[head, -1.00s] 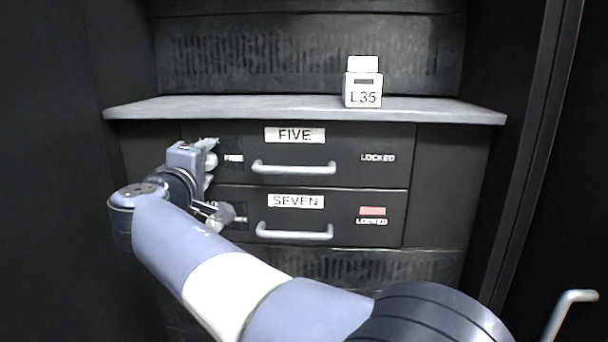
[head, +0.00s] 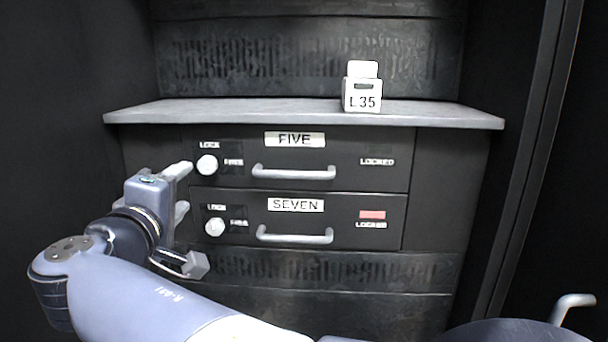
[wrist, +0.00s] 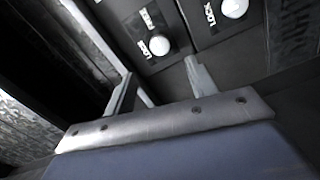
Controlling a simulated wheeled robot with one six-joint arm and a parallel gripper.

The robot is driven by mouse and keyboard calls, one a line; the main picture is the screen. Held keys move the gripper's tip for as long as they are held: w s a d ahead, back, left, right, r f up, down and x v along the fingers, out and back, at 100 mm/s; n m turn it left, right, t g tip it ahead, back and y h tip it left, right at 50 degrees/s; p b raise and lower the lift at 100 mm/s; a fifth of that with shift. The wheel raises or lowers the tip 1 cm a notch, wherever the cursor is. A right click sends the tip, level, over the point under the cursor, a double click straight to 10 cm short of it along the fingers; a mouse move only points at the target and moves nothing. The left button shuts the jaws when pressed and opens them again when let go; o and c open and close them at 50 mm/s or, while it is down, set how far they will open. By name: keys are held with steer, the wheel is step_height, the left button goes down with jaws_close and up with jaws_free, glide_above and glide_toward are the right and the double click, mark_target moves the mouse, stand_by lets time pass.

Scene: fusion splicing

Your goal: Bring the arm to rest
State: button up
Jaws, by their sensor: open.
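My gripper (head: 182,190) is at the left in the head view, in front of the left side of the drawer unit. Its two fingers are apart and nothing is between them. In the wrist view the gripper (wrist: 160,85) shows two separated fingers with the dark drawer front beyond. The white round knob of drawer FIVE (head: 207,165) and the white round knob of drawer SEVEN (head: 215,227) are to the right of the fingers, apart from them. Both knobs also show at the top of the wrist view.
Drawer FIVE (head: 350,144) and drawer SEVEN (head: 345,207) are closed, each with a bar handle. SEVEN has a red patch above its LOCKED label. A white L35 block (head: 362,95) stands on the grey shelf (head: 250,110). Dark cabinet walls close in both sides.

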mark_target(205, 164)
steer(key=w, duration=0.7)
steer(key=w+d+b, duration=0.1)
steer(key=w, duration=0.3)
steer(key=shift+w+r, duration=0.1)
steer(key=shift+r, duration=0.05)
steer(key=shift+s+a+r+n+p, duration=0.1)
steer(key=shift+s+r+n+p, duration=0.1)
steer(key=shift+n+p, duration=0.8)
steer(key=n+p, duration=0.3)
steer(key=p, duration=0.1)
steer(key=n+p, duration=0.3)
steer(key=p, duration=0.2)
steer(key=shift+n, duration=0.4)
steer(key=n+p, duration=0.5)
steer(key=p, duration=0.3)
steer(key=n+p, duration=0.4)
steer(key=p, duration=0.3)
steer(key=shift+s+a+f, duration=0.1)
steer(key=shift+s+f, duration=0.05)
steer(key=shift+s, duration=0.55)
steer(key=shift+s+f, duration=0.1)
steer(key=shift+s, duration=0.55)
